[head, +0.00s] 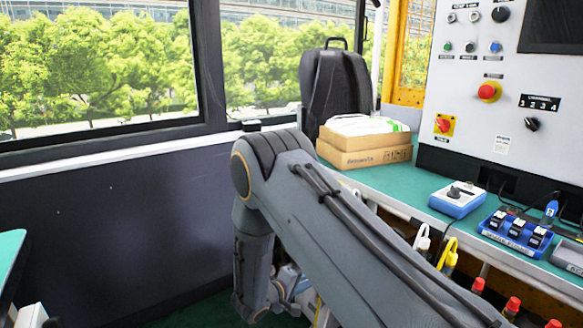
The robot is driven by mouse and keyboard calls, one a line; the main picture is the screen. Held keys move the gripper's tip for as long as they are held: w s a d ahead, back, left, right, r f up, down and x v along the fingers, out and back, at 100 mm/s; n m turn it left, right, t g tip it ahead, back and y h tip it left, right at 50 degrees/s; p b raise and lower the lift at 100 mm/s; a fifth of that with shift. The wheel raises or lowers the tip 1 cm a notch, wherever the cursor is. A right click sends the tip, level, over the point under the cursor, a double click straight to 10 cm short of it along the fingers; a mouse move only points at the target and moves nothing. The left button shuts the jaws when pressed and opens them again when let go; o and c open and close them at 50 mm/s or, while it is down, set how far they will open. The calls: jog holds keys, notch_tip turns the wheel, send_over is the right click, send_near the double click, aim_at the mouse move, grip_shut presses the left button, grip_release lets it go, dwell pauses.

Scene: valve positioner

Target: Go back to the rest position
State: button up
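My arm crosses the lower middle of the head view, running from the bottom right up to a bend near the centre and then down. My gripper is not visible; the lower end of the arm drops below the bench level, and its tip is hidden or out of frame. No object held by the arm can be seen.
The green bench (395,177) on the right carries cardboard boxes (365,150), a blue-white device (457,199) and a blue tray (517,232). A control panel (505,95) stands behind. Yellow and white hooks (448,255) hang at the bench edge. A dark wall (120,220) is left.

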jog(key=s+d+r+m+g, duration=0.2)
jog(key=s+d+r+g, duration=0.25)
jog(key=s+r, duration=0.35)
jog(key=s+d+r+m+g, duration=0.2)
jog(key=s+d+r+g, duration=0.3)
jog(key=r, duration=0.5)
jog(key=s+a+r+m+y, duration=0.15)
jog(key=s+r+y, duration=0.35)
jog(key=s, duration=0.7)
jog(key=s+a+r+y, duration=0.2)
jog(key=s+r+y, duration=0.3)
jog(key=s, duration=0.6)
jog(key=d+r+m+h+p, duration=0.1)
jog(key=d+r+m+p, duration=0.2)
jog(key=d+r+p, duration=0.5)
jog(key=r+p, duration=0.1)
jog(key=p, duration=0.7)
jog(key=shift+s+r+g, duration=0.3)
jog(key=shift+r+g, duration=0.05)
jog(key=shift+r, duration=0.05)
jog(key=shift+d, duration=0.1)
